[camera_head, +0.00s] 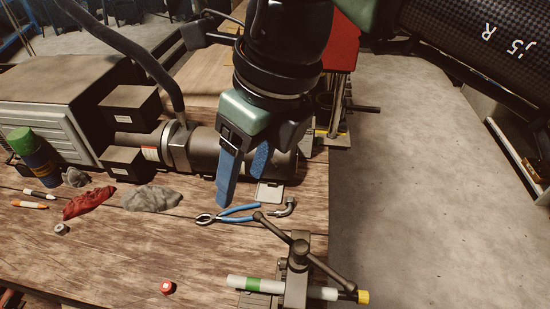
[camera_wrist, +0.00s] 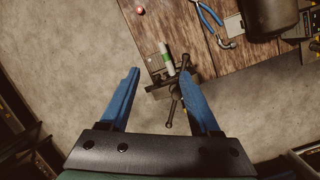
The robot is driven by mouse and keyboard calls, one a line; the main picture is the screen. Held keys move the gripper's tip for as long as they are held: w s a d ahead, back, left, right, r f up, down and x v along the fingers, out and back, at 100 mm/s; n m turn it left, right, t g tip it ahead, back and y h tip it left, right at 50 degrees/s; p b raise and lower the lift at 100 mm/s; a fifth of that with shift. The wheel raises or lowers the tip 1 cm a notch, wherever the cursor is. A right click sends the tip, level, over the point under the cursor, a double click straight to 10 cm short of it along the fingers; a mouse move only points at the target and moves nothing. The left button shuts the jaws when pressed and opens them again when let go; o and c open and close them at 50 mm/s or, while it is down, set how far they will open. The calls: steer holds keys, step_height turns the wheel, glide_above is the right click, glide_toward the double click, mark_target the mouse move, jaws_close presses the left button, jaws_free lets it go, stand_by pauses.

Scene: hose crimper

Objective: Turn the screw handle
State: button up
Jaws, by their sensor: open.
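The dark metal screw handle (camera_head: 325,268) is a bar with knobbed ends. It lies slantwise across the top of a small clamp (camera_head: 296,287) at the table's front edge. A pale hose piece (camera_head: 275,287) with a green band and yellow end passes through the clamp. My gripper (camera_head: 241,190) is open and empty, with blue fingers pointing down, apart from the handle and up-left of it in the head view. In the wrist view the handle (camera_wrist: 173,107) shows beside the right finger of my gripper (camera_wrist: 159,72), which partly hides the clamp.
Blue-handled pliers (camera_head: 230,215) and a metal elbow fitting (camera_head: 284,207) lie between gripper and clamp. A red cap (camera_head: 167,287), red cloth (camera_head: 89,203) and grey cloth (camera_head: 151,198) lie left. A dark cylindrical machine (camera_head: 205,150) stands behind. Open floor lies right.

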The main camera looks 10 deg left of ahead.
mark_target(301, 246)
steer(key=d+f+m+h, duration=0.1)
steer(key=d+h, duration=0.2)
steer(key=d, duration=0.5)
steer(key=f+b, duration=0.4)
steer(key=f, duration=0.2)
steer(key=f+b, duration=0.4)
steer(key=f, duration=0.3)
steer(key=shift+a, duration=0.2)
steer(key=shift+r, duration=0.1)
jaws_close()
